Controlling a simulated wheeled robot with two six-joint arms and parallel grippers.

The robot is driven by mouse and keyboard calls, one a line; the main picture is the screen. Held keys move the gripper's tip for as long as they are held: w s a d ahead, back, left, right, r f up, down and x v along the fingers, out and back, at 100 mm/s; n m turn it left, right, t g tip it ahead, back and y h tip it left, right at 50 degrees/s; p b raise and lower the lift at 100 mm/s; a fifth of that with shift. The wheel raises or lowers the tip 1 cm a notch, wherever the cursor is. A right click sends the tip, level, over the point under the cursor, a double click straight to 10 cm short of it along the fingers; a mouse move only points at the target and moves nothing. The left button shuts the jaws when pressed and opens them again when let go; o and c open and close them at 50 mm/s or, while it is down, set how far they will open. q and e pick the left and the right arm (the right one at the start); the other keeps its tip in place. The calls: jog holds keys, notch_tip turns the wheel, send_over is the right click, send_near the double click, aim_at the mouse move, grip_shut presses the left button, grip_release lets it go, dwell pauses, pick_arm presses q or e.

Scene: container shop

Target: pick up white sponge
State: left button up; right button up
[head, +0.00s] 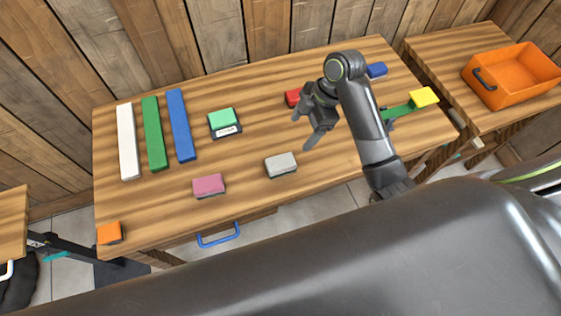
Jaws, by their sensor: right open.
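The white sponge (281,163), greyish white on top with a darker underside, lies flat on the wooden table (245,165) near its front middle. My right gripper (301,132) is above the table, up and to the right of the sponge, with its fingers apart and nothing between them. It is not touching the sponge, and the sponge is in full view. My left gripper does not show.
A pink sponge (209,185) lies left of the white one, and a green-topped block (224,122) behind it. White, green and blue bars (180,126) lie at the left. A red block (292,97) is partly behind my gripper. An orange crate (512,77) stands on the right table.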

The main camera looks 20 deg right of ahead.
jog(key=b, duration=0.8)
send_over(281, 161)
jog(key=d, duration=0.2)
jog(key=f, duration=1)
jog(key=shift+s+a, duration=0.15)
jog(key=shift+a, duration=0.1)
jog(key=shift+a+f, duration=0.25)
jog(key=shift+f, duration=0.2)
jog(key=shift+d+x, duration=0.2)
jog(key=shift+x, duration=1.1)
jog(key=shift+d+x, duration=0.15)
jog(key=shift+x, duration=1.15)
jog(key=shift+f, duration=0.15)
jog(key=c, duration=1)
